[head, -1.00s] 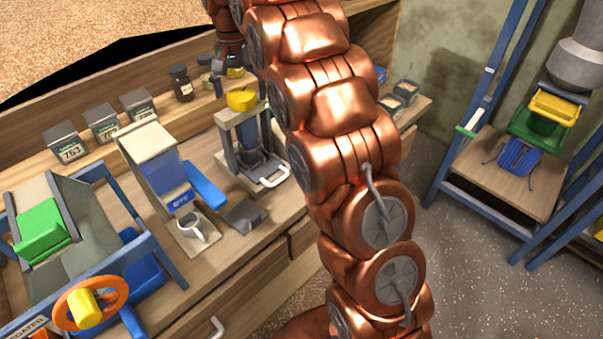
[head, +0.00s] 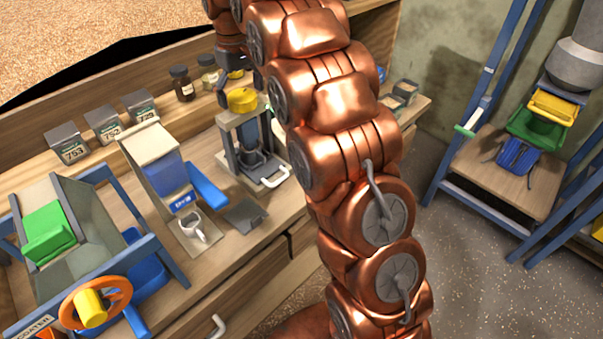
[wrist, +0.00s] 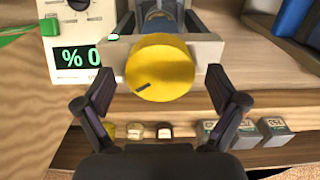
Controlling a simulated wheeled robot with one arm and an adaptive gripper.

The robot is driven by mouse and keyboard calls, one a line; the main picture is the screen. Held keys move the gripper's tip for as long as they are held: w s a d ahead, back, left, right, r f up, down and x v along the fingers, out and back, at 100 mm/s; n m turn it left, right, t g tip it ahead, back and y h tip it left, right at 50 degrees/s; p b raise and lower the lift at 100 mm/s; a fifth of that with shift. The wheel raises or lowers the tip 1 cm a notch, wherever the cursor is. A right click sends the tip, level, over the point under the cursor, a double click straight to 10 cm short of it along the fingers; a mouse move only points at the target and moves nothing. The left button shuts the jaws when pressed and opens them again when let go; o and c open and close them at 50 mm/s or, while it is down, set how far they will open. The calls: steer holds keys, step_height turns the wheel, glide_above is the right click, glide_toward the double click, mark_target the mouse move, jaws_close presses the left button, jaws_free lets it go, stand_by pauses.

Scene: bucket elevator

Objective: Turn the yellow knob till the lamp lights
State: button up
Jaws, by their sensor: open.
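The yellow knob (wrist: 160,68) is round with a dark pointer mark at its lower left in the wrist view. It sits on a pale crossbar (wrist: 206,48). My gripper (wrist: 160,80) is open, with one dark finger on each side of the knob and a visible gap to both. In the head view the yellow knob (head: 243,100) tops a grey press-like stand (head: 228,140), and my gripper (head: 222,92) is beside it, partly hidden by my arm. A small green oval (wrist: 113,37) shows left of the knob; I cannot tell whether it is the lamp.
A white meter (wrist: 78,45) with a green-digit display stands left of the knob. Several labelled boxes (head: 103,124) and dark jars (head: 181,83) line the bench's back.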

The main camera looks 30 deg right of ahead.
mark_target(246, 101)
steer(key=n+p, duration=0.1)
steer(key=n, duration=0.4)
steer(key=shift+r+p, duration=0.1)
steer(key=shift+p, duration=0.3)
steer(key=n+p, duration=0.2)
steer(key=n, duration=0.3)
steer(key=shift+p, duration=0.4)
steer(key=n+p, duration=0.5)
steer(key=n, duration=0.1)
steer(key=shift+r, duration=0.15)
steer(key=n+p, duration=0.3)
steer(key=p, duration=0.1)
steer(key=shift+n+p, duration=0.3)
steer(key=shift+r+b, duration=1.8)
steer(key=shift+r, duration=1.85)
steer(key=shift+s+m+b, duration=0.35)
steer(key=shift+s+m, duration=0.45)
steer(key=shift+s, duration=0.65)
steer(key=s+f+m+b, duration=0.3)
steer(key=s+m, duration=0.4)
steer(key=s, duration=0.6)
steer(key=s+f+m+g+b, duration=0.1)
steer(key=s+f+m+b, duration=0.2)
steer(key=s+m, duration=0.5)
steer(key=shift+s+f, duration=0.55)
steer(key=shift+s, duration=2.75)
